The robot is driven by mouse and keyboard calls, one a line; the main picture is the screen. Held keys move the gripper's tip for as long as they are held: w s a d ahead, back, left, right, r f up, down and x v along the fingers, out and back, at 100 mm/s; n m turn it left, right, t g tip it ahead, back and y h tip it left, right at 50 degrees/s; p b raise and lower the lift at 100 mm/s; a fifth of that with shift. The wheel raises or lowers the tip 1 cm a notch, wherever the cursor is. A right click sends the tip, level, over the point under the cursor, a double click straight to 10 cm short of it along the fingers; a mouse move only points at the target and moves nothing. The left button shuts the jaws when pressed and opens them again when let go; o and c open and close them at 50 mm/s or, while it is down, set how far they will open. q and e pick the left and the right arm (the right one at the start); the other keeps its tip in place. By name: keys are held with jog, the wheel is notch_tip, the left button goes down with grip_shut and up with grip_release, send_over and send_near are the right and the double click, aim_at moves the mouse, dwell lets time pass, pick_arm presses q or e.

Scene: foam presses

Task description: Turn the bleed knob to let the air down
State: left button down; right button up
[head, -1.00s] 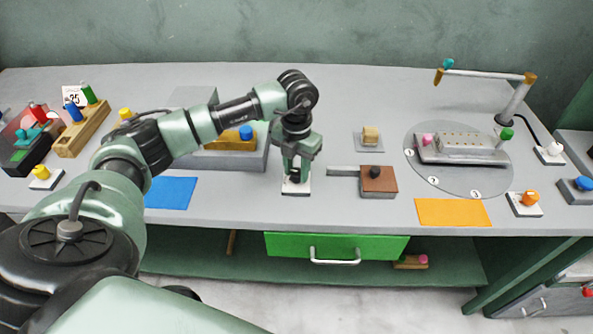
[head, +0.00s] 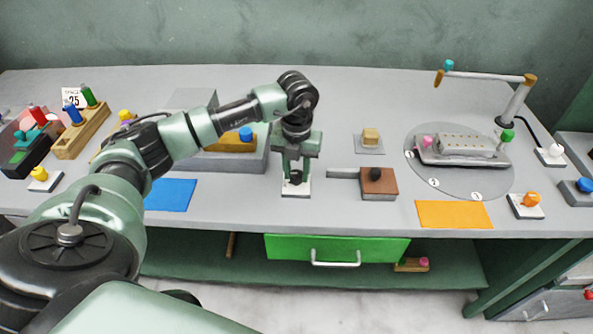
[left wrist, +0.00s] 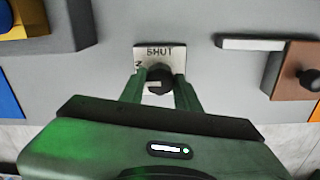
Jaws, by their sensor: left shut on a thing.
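The bleed knob (left wrist: 159,79) is a small dark knob on a white plate (left wrist: 178,62) marked SHUT, seen in the left wrist view. In the head view the plate (head: 296,191) lies on the bench near its front edge, with the knob mostly hidden by my gripper. My left gripper (head: 296,178) points straight down over the plate. In the left wrist view its two green fingers (left wrist: 160,88) are shut on the knob, one on each side. Lettering at the plate's left is partly hidden. My right gripper is not in view.
A brown block with a black knob (head: 377,183) stands right of the plate. A blue mat (head: 170,194) and a grey press base (head: 240,162) lie to the left. A round turntable (head: 455,186) and an orange mat (head: 453,214) are right. A green drawer (head: 290,246) is below.

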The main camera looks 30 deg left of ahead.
aim_at(296, 173)
pick_arm(q)
jog(key=shift+w+r, duration=0.15)
jog(key=c, duration=1)
grip_release()
notch_tip(296, 173, up, 8)
jog(key=shift+f+b, duration=0.15)
jog(key=shift+b, duration=0.65)
jog(key=shift+f, duration=0.1)
